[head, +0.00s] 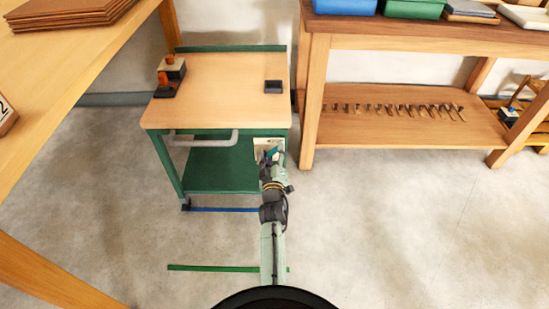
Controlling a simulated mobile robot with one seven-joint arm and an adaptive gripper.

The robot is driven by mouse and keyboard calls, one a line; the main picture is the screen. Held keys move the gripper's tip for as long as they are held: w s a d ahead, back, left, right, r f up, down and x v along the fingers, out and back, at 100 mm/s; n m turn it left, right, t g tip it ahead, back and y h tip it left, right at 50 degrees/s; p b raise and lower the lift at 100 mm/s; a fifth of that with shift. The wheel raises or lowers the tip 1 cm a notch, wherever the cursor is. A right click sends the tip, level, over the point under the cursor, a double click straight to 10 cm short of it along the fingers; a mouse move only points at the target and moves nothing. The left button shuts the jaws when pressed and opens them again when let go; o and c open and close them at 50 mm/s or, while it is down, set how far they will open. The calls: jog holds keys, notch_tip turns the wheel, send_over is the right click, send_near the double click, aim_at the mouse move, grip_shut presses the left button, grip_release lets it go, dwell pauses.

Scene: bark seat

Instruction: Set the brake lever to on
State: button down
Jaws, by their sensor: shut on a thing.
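A cart with a wooden top and green frame (215,85) stands in front of me. A cream plate (260,143) is fixed on its front at the right, below the top. My gripper (269,157) is at this plate, shut on a small teal piece that seems to be the brake lever (275,151). My gripper and arm hide most of the lever and part of the plate. I cannot read any on or off marks, nor tell the lever's setting.
A grey handle (205,142) sticks out from the cart's front left. Wooden benches stand left and right. Green (215,268) and blue (225,209) strips mark the open floor.

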jog(key=shift+a+r+n+b, duration=0.3)
jog(key=shift+a+n+b, duration=0.3)
jog(key=shift+n, duration=0.4)
jog(key=n, duration=0.1)
jog(key=a+r+n, duration=0.1)
jog(key=shift+a+n+b, duration=0.1)
jog(key=shift+n+b, duration=0.2)
jog(key=shift+a+r+n, duration=0.1)
jog(key=shift+a+n, duration=0.5)
jog(key=shift+n, duration=0.35)
jog(key=shift+a+r+n, duration=0.1)
jog(key=shift+a+n, duration=0.45)
jog(key=shift+n, duration=0.4)
jog(key=c, duration=0.7)
grip_release()
